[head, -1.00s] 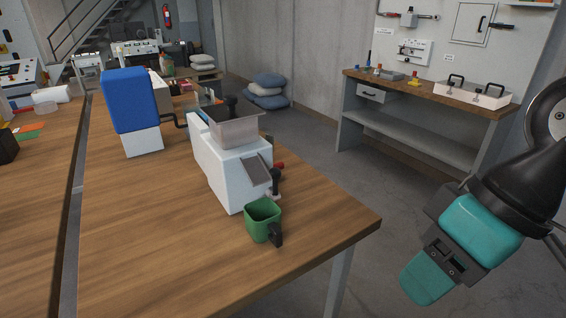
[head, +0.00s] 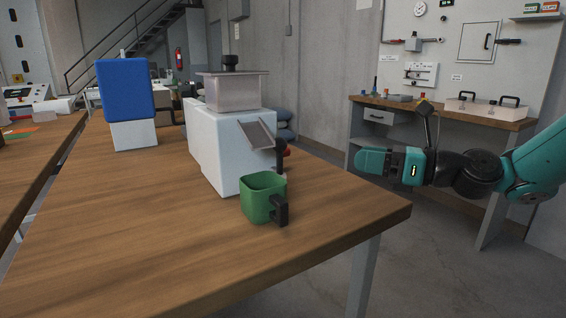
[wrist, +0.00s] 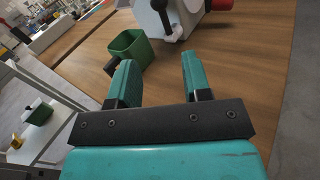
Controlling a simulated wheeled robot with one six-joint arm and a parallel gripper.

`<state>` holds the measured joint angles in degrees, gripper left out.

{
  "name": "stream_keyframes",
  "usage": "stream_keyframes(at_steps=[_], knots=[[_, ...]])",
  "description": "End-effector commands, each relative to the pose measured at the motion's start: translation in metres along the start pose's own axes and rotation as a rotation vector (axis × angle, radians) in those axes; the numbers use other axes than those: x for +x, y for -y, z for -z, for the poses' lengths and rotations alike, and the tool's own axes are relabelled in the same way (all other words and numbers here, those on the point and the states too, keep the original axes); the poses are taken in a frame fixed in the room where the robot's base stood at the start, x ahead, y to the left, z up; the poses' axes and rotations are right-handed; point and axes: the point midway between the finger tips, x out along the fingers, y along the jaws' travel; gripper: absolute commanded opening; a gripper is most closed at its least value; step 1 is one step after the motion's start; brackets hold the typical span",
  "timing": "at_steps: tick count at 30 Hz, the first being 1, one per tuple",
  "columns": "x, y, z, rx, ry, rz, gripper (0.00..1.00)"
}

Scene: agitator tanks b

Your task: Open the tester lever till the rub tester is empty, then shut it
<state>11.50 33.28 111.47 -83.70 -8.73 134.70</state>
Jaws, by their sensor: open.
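The white rub tester (head: 228,142) stands on the wooden table with a grey hopper and lidded top. A tilted grey chute (head: 257,134) is on its front. What looks like the tester lever, a black handle (head: 281,152), is beside the chute; it also shows at the top of the wrist view (wrist: 163,14). A green cup (head: 262,198) with a black handle stands upright below the chute; its visible inside looks empty. My gripper (head: 366,160) is open and empty, right of the tester and apart from it. The tester's contents are hidden.
The wooden table (head: 130,215) has clear room in front and left of the tester. A blue and white machine (head: 127,100) stands behind it. A red knob (head: 288,150) is beside the lever. A workbench (head: 450,112) stands against the wall behind my arm.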

Motion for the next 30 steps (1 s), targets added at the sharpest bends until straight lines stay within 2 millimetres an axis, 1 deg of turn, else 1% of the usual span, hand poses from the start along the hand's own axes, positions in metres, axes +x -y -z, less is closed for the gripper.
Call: stream_keyframes(at_steps=[4,9,16,25,26,27,30], knots=[[0.005,0.000,-0.007,0.015,0.004,-0.001,0.45],[0.016,0.000,-0.011,0.015,0.004,-0.003,0.45],[0.030,-0.003,-0.009,0.013,-0.001,-0.002,0.45],[0.059,-0.003,-0.009,0.012,-0.001,-0.004,0.45],[0.065,-0.003,-0.005,0.009,-0.001,-0.006,0.45],[0.076,-0.003,-0.002,0.004,0.000,-0.008,0.45],[0.099,-0.003,-0.001,0.004,0.000,-0.008,0.45]])
